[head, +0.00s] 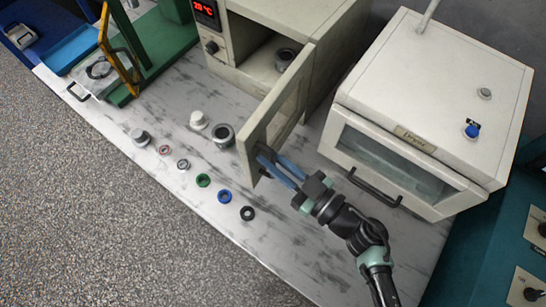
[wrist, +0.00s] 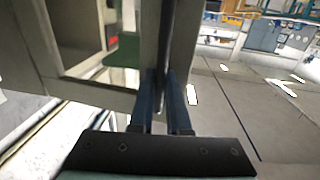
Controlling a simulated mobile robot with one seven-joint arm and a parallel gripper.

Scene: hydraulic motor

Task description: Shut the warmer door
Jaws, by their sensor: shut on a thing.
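The warmer (head: 332,75) is a cream box with a red temperature display, at the top centre of the head view. Its door (head: 270,110), a cream frame with a window, stands wide open toward the front. My gripper (head: 270,163), with blue fingers, is at the door's free outer edge. In the wrist view the fingers (wrist: 163,95) are close together on a thin upright part by the door frame (wrist: 95,92). A round grey metal part (head: 285,58) sits inside the warmer.
A cream dryer (head: 430,100) with a dark front handle stands right of the warmer. Several small rings and caps, including a green ring (head: 203,180) and a blue ring (head: 224,196), lie on the marbled table (head: 175,215). A green press frame (head: 145,50) stands at left.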

